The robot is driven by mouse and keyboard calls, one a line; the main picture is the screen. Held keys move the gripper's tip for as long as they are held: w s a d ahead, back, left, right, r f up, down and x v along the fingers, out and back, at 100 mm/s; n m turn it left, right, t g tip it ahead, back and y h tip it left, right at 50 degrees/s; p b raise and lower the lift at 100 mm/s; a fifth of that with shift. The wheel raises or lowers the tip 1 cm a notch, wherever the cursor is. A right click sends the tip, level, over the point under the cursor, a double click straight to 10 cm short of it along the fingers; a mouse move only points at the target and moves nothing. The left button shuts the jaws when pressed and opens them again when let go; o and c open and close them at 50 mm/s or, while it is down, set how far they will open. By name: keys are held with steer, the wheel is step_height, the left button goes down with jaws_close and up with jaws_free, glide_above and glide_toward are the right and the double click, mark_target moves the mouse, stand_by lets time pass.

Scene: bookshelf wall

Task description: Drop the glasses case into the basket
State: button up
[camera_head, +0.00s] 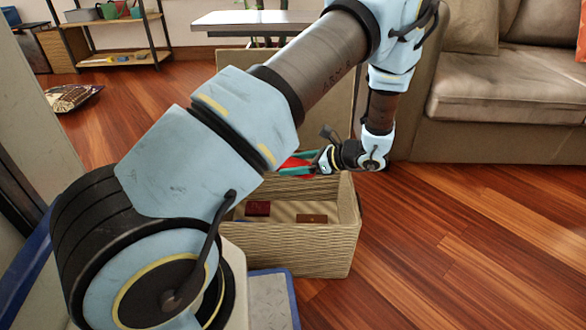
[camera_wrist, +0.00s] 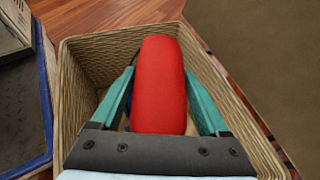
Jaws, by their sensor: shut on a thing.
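A red glasses case (camera_wrist: 159,88) is held between the teal fingers of my gripper (camera_wrist: 163,100) in the wrist view. The case is long and rounded, and the gripper is shut on it. In the head view, my gripper (camera_head: 299,166) and a part of the red case are over the woven basket (camera_head: 318,248), near its far side; my arm hides part of them. In the wrist view, the basket (camera_wrist: 88,58) lies beneath the case, and the case hides much of its inside.
A dark red item (camera_head: 257,209) and a brown item (camera_head: 312,218) lie inside the basket. A sofa (camera_head: 505,95) stands at the right. A low shelf (camera_head: 118,55) is at the back left. Wooden floor (camera_head: 450,240) to the basket's right is clear.

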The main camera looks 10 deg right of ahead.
step_height(320, 180, down, 6)
steer(key=b, duration=0.4)
steer(key=shift+r+b, duration=0.2)
steer(key=shift+b, duration=0.15)
steer(key=o, duration=1.3)
steer(key=p+v, duration=0.4)
steer(key=v, duration=0.7)
